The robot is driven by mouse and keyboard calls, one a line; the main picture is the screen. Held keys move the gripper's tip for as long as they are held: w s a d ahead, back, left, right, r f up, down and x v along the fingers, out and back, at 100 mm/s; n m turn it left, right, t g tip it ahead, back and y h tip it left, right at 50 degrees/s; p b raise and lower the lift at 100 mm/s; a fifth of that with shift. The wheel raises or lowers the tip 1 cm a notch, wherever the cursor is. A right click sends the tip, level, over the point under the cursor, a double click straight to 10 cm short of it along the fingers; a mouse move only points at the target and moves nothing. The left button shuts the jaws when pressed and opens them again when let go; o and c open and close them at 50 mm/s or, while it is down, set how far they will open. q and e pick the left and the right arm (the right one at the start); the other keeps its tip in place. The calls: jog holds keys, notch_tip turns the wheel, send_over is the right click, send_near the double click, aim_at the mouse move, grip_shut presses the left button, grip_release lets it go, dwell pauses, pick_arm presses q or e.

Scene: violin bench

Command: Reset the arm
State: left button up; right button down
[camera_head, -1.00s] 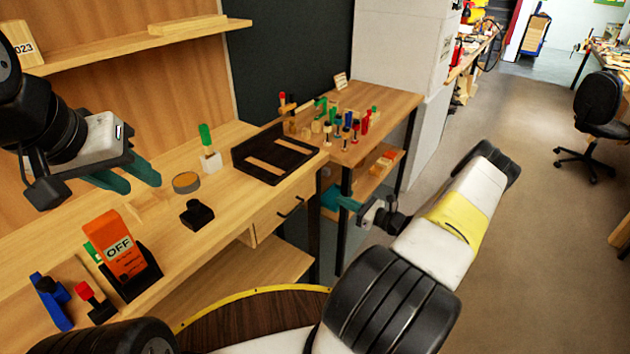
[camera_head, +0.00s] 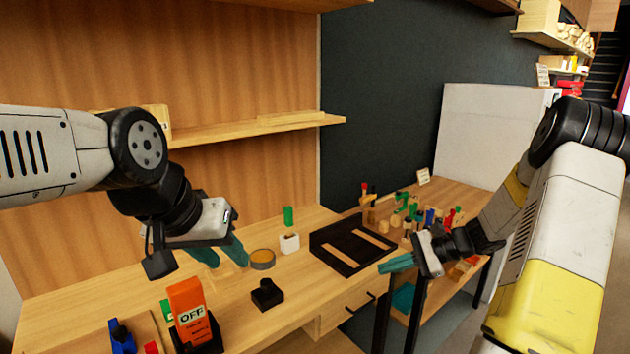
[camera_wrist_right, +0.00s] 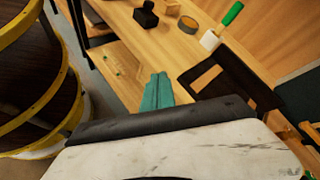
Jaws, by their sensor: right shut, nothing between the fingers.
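My left gripper (camera_head: 219,253) hangs over the workbench at left, its two teal fingers apart and nothing between them. It is above and behind the orange box marked OFF (camera_head: 190,308). My right arm (camera_head: 553,290) comes in from the right, bent at a high elbow. My right gripper (camera_head: 388,266) points left near the bench's front right edge, in front of the dark tray (camera_head: 323,237). In the right wrist view its teal fingers (camera_wrist_right: 157,88) are together and empty, over the bench's drawer front.
On the workbench (camera_head: 85,293) stand a black block (camera_head: 267,295), a round tin (camera_head: 262,259) and a green-handled tool (camera_head: 289,230). A side table (camera_head: 470,196) at right holds several small tools. A shelf (camera_head: 235,131) runs above the bench. A yellow-banded barrel (camera_wrist_right: 40,95) shows in the wrist view.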

jog(key=s+a+r+n+t+h, duration=0.1)
jog(key=s+a+r+n+h, duration=0.1)
jog(key=s+r+n+h, duration=0.2)
jog(key=s+a+r+n+t+h, duration=0.2)
jog(key=s+r+n+h, duration=0.3)
jog(key=s+r+n, duration=0.5)
jog(key=s+a+r, duration=0.1)
jog(key=s+r, duration=0.5)
jog(key=s, duration=0.3)
jog(key=shift+n, duration=0.3)
jog(key=shift+s, duration=0.1)
